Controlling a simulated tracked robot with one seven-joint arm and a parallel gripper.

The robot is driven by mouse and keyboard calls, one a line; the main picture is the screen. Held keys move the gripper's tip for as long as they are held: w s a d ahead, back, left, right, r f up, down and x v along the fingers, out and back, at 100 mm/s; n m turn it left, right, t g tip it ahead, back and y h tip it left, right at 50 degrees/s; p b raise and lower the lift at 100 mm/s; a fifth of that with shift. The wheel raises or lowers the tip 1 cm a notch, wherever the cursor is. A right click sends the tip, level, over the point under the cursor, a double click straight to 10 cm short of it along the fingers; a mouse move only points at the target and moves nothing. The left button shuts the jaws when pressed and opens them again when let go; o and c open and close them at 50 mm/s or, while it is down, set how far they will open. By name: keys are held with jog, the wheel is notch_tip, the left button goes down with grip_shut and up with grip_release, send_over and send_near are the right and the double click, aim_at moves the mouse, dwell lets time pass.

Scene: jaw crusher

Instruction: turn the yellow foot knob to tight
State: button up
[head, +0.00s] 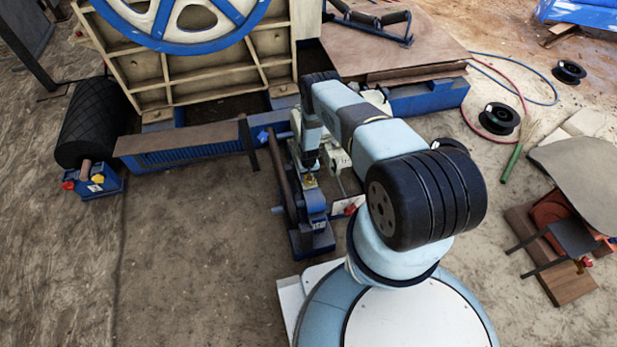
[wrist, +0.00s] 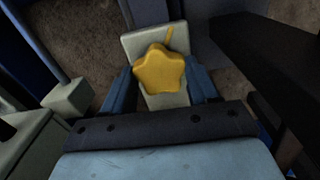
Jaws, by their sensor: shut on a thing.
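The yellow foot knob (wrist: 160,70) is a rounded star shape on a pale grey plate (wrist: 151,43) in the wrist view. A short yellow mark (wrist: 169,37) lies on the plate just above it. My gripper (wrist: 162,82) has one blue finger on each side of the knob and is shut on it. In the head view the knob is a small yellow spot (head: 310,181) on a blue machine part (head: 312,205), with my gripper (head: 310,170) right over it. The fingertips are partly hidden in both views.
A crusher with a blue flywheel (head: 180,22) stands behind. A black roller (head: 92,122) lies at the left, and cable reels (head: 499,118) lie at the right. In the wrist view a dark bar (wrist: 275,60) runs close on the right. Bare ground (head: 190,260) is free at front left.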

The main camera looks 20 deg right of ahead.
jog(key=m, duration=0.5)
jog(key=shift+m, duration=0.3)
dwell(0.4)
jog(key=o, duration=1.1)
jog(key=shift+c, duration=0.2)
notch_tip(320, 180, up, 14)
jog(key=shift+f, duration=0.15)
dwell(0.3)
